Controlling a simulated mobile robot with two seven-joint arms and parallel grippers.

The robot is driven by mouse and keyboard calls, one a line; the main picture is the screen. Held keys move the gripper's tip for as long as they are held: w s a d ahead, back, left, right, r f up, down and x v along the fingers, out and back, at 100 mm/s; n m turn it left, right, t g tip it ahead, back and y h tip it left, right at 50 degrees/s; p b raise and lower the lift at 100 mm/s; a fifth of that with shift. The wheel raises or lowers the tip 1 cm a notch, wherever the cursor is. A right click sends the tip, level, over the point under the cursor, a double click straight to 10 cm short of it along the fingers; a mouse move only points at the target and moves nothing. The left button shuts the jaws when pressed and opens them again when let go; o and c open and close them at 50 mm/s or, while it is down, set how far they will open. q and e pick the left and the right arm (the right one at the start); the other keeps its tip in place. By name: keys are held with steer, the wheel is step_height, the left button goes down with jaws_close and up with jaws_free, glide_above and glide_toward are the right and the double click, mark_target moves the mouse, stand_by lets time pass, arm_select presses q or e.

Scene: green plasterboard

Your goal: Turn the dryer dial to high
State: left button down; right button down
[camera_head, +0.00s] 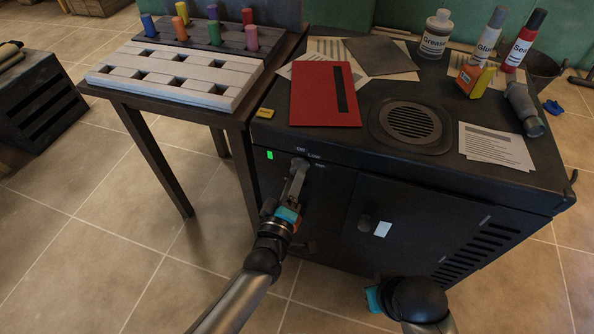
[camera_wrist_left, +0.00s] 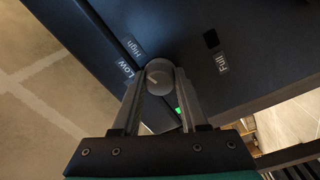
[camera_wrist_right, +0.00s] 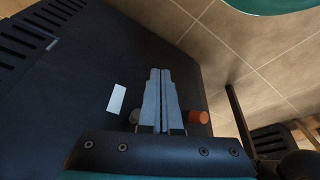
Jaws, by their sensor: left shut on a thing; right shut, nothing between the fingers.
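The black dryer cabinet (camera_head: 330,200) stands at the centre right of the head view. Its grey round dial (camera_wrist_left: 159,72) shows in the left wrist view, with "Low" and "High" labels beside it and a pale mark on its face. I cannot tell for sure which label the mark points to. My left gripper (camera_head: 297,170) is shut on the dial, one finger on each side; in the head view it mostly hides the dial. My right gripper (camera_wrist_right: 161,72) is shut and empty in front of the cabinet's lower front, apart from the dial.
A small green light (camera_head: 270,154) is left of the dial. A door knob (camera_head: 364,223) and white label (camera_head: 382,229) are on the front. A red folder (camera_head: 322,95), papers and bottles lie on top. A side table (camera_head: 250,105) with a peg board stands left.

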arm_select(q)
steer(key=shift+m, duration=0.8)
arm_select(e)
steer(key=shift+s+f, duration=0.15)
steer(key=shift+f, duration=0.45)
arm_select(q)
steer(key=shift+c, duration=2.2)
jaws_free()
steer(key=shift+p, duration=0.3)
steer(key=p+v, duration=0.4)
steer(key=v, duration=1.1)
steer(key=shift+a, duration=0.15)
arm_select(e)
steer(key=s+d+f+g, duration=0.1)
steer(key=s+f, duration=0.2)
steer(key=f, duration=0.5)
steer(key=shift+s, duration=0.35)
arm_select(q)
steer(key=shift+s+f, duration=0.1)
steer(key=shift+f, duration=0.05)
arm_select(e)
steer(key=shift+d, duration=0.1)
